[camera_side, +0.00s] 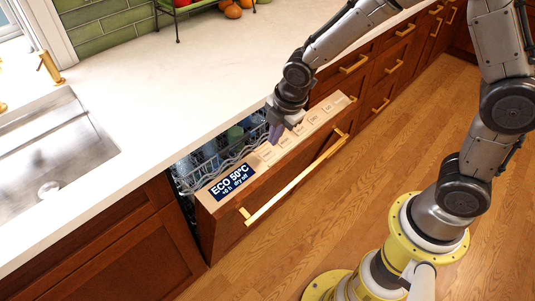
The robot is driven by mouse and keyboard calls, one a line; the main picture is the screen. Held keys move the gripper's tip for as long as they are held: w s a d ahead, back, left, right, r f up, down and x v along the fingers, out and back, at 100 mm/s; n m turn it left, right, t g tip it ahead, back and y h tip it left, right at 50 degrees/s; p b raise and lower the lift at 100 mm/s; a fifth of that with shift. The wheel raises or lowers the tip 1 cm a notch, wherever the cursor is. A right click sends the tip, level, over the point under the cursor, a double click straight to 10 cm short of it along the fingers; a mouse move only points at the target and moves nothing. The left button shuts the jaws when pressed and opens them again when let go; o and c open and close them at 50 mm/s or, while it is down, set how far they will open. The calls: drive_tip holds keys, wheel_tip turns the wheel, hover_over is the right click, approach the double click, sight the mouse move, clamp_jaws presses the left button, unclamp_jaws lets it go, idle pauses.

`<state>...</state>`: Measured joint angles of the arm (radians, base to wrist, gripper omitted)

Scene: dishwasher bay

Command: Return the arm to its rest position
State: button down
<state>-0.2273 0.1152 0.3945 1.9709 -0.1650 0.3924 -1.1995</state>
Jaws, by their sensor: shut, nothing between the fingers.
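My gripper (274,132) is at the end of my arm, just above the top edge of the dishwasher door (270,178). Its fingers point down near the row of buttons on the control strip and are shut with nothing between them. I cannot tell whether the fingertips touch the door edge. The dishwasher is partly pulled open, and its display (232,182) reads "ECO 50°C". A wire rack (190,181) with some dishes shows in the gap behind the door, partly hidden by my gripper.
The pale countertop (150,75) lies behind the dishwasher, with a sink (55,145) at the left. A fruit rack with orange fruit (233,11) stands at the back. A long gold handle (295,180) juts from the door front. The wooden floor (400,130) in front is clear.

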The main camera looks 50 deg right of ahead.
drive_tip(key=shift+w+d+r, duration=0.1)
drive_tip(key=shift+d+r, duration=0.05)
drive_tip(key=shift+r, duration=0.05)
drive_tip(key=s+d+r+m+t, duration=0.2)
drive_tip(key=s+d+r, duration=0.1)
drive_tip(key=r, duration=0.5)
drive_tip(key=s+d+r+m+t, duration=0.2)
drive_tip(key=d+r, duration=0.1)
drive_tip(key=r, duration=0.5)
drive_tip(key=s+d+m+g, duration=0.1)
drive_tip(key=s+m, duration=1.3)
drive_tip(key=s, duration=0.3)
drive_tip(key=shift+s+d+g, duration=0.15)
drive_tip(key=shift+s+g, duration=0.15)
drive_tip(key=shift+s, duration=0.1)
